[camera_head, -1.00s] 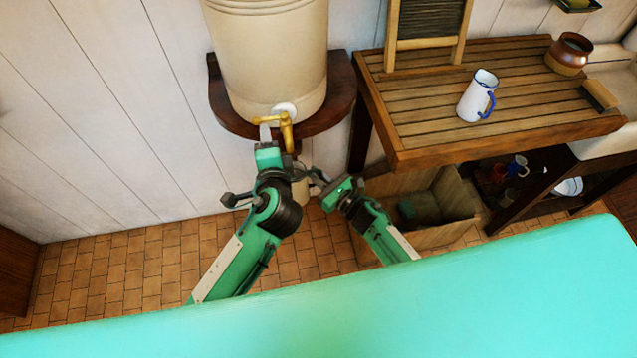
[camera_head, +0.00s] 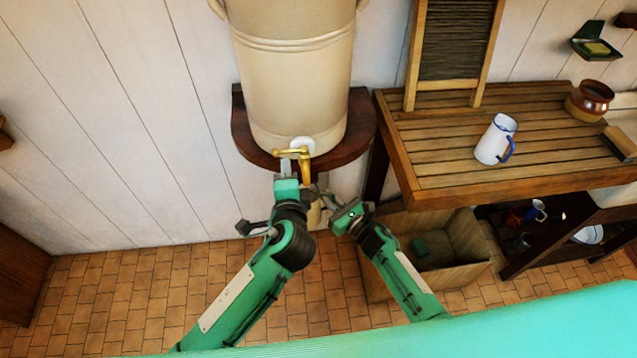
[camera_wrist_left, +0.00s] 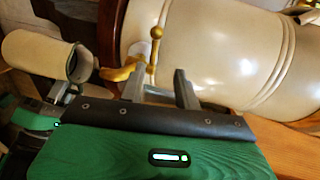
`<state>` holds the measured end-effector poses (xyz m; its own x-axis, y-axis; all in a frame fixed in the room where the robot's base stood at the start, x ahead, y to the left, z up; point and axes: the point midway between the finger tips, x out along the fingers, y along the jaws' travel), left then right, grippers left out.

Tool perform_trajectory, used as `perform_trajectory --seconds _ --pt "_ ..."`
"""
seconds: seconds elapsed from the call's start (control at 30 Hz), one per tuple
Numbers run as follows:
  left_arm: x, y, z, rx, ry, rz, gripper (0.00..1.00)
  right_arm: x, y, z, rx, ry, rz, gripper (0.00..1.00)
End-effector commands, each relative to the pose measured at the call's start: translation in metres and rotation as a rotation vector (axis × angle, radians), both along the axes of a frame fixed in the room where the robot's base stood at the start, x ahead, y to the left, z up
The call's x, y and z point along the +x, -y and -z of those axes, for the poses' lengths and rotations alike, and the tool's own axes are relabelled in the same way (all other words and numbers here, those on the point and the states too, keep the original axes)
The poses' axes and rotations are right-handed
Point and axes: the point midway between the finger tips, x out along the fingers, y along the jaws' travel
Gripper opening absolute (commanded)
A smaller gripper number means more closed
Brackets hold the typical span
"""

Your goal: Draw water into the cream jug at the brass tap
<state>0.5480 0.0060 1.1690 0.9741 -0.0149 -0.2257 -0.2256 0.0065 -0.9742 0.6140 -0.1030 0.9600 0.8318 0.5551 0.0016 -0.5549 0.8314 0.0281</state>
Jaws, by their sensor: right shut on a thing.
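The brass tap (camera_head: 304,166) sticks out low on the front of a large cream water urn (camera_head: 292,95). My left gripper (camera_head: 287,170) is right beside the tap; in the left wrist view its two fingers (camera_wrist_left: 160,88) stand apart with nothing between them. The tap's upright handle (camera_wrist_left: 155,45) shows just beyond the fingers. My right gripper (camera_head: 326,200) is shut on the cream jug (camera_head: 314,214), below the tap. The jug is mostly hidden by the arms in the head view. In the left wrist view the jug (camera_wrist_left: 38,58) lies left of the tap, its dark mouth showing.
The urn stands on a dark wooden wall shelf (camera_head: 242,130). To the right a slatted table (camera_head: 440,150) bears a white mug with a blue handle (camera_head: 495,140), a washboard (camera_head: 455,40) and a brown pot (camera_head: 588,100). A wooden crate (camera_head: 455,245) sits below on the tiled floor.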

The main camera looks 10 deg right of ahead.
Motion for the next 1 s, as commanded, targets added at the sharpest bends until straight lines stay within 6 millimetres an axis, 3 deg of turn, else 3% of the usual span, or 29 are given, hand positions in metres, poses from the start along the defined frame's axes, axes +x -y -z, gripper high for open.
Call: perform_trajectory --seconds 0.17,0.3,0.5,0.6,0.8,1.0 --pt "0.017 0.025 -0.041 0.027 0.168 0.114 0.32 0.000 0.000 -0.001 0.001 0.002 0.000 0.00" --pt "0.028 0.060 -0.089 0.079 0.375 0.278 0.32 0.000 0.000 -0.001 0.001 0.002 0.000 0.00" --pt "0.020 0.114 -0.146 0.188 0.652 0.542 0.32 0.000 0.000 -0.001 0.001 0.002 0.000 0.00" --pt "0.010 0.139 -0.165 0.260 0.772 0.680 0.32 0.000 0.000 -0.001 0.001 0.002 0.000 0.00" --pt "-0.017 0.181 -0.181 0.437 0.969 0.968 0.32 0.000 0.000 -0.001 0.001 0.001 0.000 0.00" --pt "-0.040 0.206 -0.171 0.664 1.094 1.264 0.32 0.000 0.000 -0.001 0.001 0.002 0.000 0.00"
